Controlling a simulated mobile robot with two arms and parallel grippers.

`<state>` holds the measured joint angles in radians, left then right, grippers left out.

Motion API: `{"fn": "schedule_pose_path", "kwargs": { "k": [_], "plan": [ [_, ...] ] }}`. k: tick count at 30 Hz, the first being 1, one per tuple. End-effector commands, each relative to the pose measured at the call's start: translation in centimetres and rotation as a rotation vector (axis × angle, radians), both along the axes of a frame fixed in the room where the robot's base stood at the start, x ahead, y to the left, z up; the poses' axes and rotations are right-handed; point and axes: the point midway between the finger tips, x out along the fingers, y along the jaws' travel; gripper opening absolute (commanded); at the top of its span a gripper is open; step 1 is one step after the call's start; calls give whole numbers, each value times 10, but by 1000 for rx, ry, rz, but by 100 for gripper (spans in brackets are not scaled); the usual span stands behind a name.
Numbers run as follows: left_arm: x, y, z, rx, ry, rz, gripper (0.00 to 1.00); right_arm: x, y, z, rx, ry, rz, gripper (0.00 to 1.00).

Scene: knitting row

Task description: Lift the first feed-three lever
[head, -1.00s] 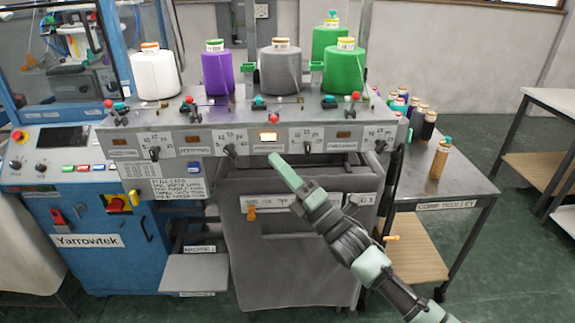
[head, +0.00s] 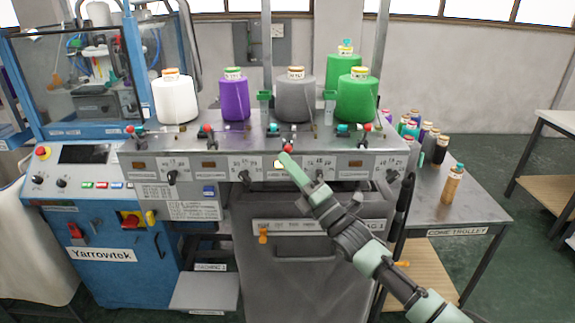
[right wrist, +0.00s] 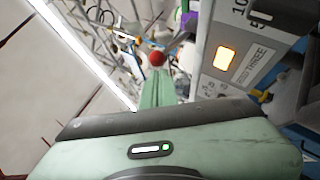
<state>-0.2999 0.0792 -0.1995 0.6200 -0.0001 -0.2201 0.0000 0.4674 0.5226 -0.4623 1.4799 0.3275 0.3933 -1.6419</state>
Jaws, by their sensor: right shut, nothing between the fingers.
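The feed-three lever shows as a red ball knob (head: 288,149) at the front edge of the machine's top panel, just above a lit amber window (head: 279,163). In the right wrist view the red ball (right wrist: 157,58) sits just beyond my fingertips, and the lit window (right wrist: 226,59) is to the right beside a label that seems to read feed three. My right gripper (head: 284,158) is shut and empty, its pale green fingers pointing up at the knob. I cannot tell whether they touch it. The lever's stem is hidden. My left gripper is not in view.
White, purple, grey and green yarn cones (head: 296,95) stand behind the panel. Other red knobs (head: 207,128) and black dials (head: 172,177) are close on both sides. A cone trolley (head: 470,211) with small spools stands at the right.

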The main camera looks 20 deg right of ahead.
Motion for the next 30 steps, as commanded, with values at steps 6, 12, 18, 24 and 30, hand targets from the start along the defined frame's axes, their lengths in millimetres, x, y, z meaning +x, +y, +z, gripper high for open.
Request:
{"fn": "schedule_pose_path", "kwargs": {
  "k": [6, 12, 18, 24, 30],
  "plan": [
    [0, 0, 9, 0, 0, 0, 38, -1, 0, 7, 11, 33, 0, 0],
    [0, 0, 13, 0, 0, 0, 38, -1, 0, 8, 20, 63, 0, 0],
    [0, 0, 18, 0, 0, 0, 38, 0, 0, 11, 28, 96, -1, 0],
    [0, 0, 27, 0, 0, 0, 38, 0, 0, 17, 39, 132, -1, 0],
    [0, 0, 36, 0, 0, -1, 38, 1, -1, 29, 39, 130, -1, 0]
  ]
}}
